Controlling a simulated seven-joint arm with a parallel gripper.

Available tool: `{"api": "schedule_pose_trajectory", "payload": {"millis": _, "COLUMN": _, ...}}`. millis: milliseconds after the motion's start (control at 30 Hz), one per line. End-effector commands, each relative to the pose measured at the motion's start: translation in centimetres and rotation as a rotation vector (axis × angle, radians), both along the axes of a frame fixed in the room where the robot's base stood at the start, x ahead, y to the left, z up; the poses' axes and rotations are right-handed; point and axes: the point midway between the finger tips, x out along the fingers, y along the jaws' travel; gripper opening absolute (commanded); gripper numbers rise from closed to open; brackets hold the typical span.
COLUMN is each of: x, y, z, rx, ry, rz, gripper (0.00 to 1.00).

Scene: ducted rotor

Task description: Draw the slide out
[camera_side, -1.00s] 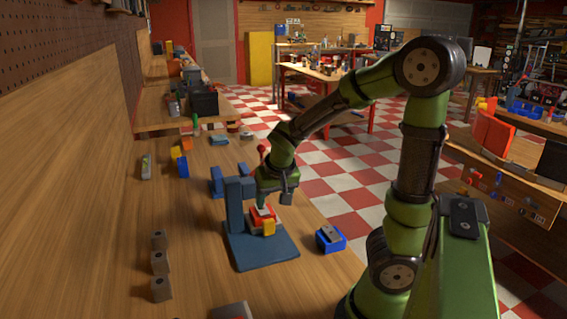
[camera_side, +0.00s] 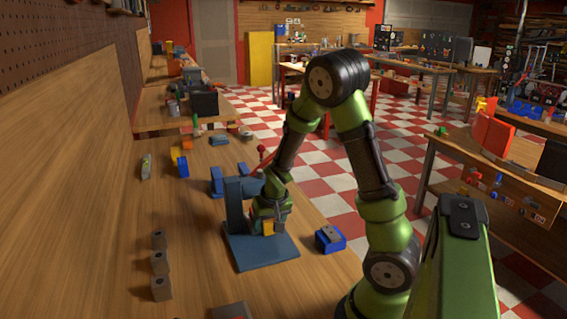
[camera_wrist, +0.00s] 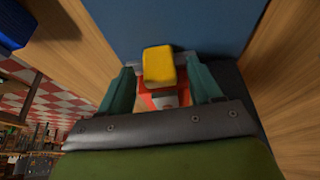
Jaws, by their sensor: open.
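A blue press-like fixture (camera_side: 235,208) stands on a flat blue base plate (camera_side: 262,254) on the wooden bench. A yellow block (camera_side: 267,227) sits low at its front, and it shows large in the wrist view (camera_wrist: 158,66). An orange-red part (camera_wrist: 150,100), which looks like the slide, lies directly behind the block in the wrist view. My gripper (camera_side: 270,212) is low over the base plate. Its teal fingers (camera_wrist: 160,75) are open, one on each side of the yellow block, with visible gaps. Most of the slide is hidden in the side view.
A blue block with a grey top (camera_side: 329,238) sits right of the base plate. Several grey blocks (camera_side: 160,262) stand in a row on the left. A red-knobbed lever (camera_side: 262,150) rises behind the fixture.

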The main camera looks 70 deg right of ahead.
Motion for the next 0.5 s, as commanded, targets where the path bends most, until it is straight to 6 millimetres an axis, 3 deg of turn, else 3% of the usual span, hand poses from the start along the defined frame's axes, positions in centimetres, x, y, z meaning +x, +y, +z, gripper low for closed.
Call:
{"api": "schedule_pose_trajectory", "payload": {"millis": 100, "x": 0.01, "y": 0.01, "z": 0.02, "rx": 0.000, "ry": 0.000, "rz": 0.000, "gripper": 0.61}}
{"api": "schedule_pose_trajectory", "payload": {"millis": 500, "x": 0.00, "y": 0.00, "z": 0.05, "rx": 0.000, "ry": 0.000, "rz": -0.001, "gripper": 0.00}}
